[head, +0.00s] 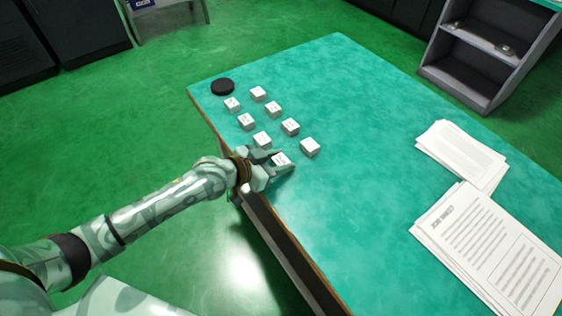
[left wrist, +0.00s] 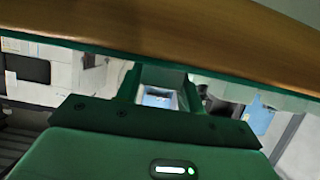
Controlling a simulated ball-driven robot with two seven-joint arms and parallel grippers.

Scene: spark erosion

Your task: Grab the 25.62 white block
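Several small white blocks stand in two rows on the teal table top near its left edge. Their dark markings are too small to read, so I cannot tell which is 25.62. My left gripper (head: 284,164) reaches over the table's edge at the near end of the rows. Its fingers lie on either side of a white block (head: 281,158); I cannot tell whether they press on it. Another white block (head: 310,146) stands just beyond, to the right. In the left wrist view, a pale shape shows between the fingers (left wrist: 158,95). My right gripper is not in view.
A black round disc (head: 223,87) lies at the far end of the rows. Paper stacks (head: 461,155) (head: 490,250) lie on the right of the table (head: 370,200). The middle of the table is clear. A grey shelf (head: 480,55) stands behind.

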